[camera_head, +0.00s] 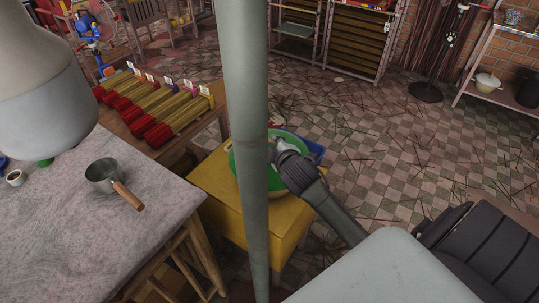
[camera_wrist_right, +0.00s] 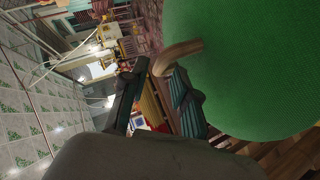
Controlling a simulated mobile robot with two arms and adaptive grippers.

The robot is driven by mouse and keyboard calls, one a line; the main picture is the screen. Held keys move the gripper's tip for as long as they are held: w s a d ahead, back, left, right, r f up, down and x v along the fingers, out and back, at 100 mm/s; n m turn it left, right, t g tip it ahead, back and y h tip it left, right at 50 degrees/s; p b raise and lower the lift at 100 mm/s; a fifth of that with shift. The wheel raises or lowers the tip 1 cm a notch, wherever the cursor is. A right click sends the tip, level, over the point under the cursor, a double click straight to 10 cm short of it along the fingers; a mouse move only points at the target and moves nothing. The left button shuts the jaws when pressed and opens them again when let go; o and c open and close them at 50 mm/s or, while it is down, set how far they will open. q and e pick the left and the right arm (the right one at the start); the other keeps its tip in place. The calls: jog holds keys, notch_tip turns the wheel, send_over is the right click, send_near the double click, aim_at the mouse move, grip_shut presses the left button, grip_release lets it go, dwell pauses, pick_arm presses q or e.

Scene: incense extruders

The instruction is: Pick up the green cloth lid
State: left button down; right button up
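The green cloth lid (camera_head: 240,158) is on the yellow table in the head view, partly hidden behind a grey vertical pole. It fills the upper right of the right wrist view (camera_wrist_right: 265,70), where a curved tan handle (camera_wrist_right: 180,56) sticks out from it. My right gripper (camera_head: 283,150) is at the lid's right side in the head view. In the wrist view its dark fingers (camera_wrist_right: 158,70) stand apart with background between them, and the handle's end is close to the fingertips. Contact is not clear. My left arm enters at upper left, but its gripper does not show.
The yellow table (camera_head: 285,232) has a blue item (camera_head: 315,150) at its far right. The grey table (camera_head: 65,235) at left holds a saucepan (camera_head: 104,176) and a small cup (camera_head: 15,178). A bench of red and yellow incense bundles (camera_head: 160,134) stands behind.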

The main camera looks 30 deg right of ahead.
aim_at(272, 142)
jog(key=x, duration=0.4)
jog(key=shift+w+f, duration=0.15)
jog(key=shift+f, duration=0.15)
grip_shut()
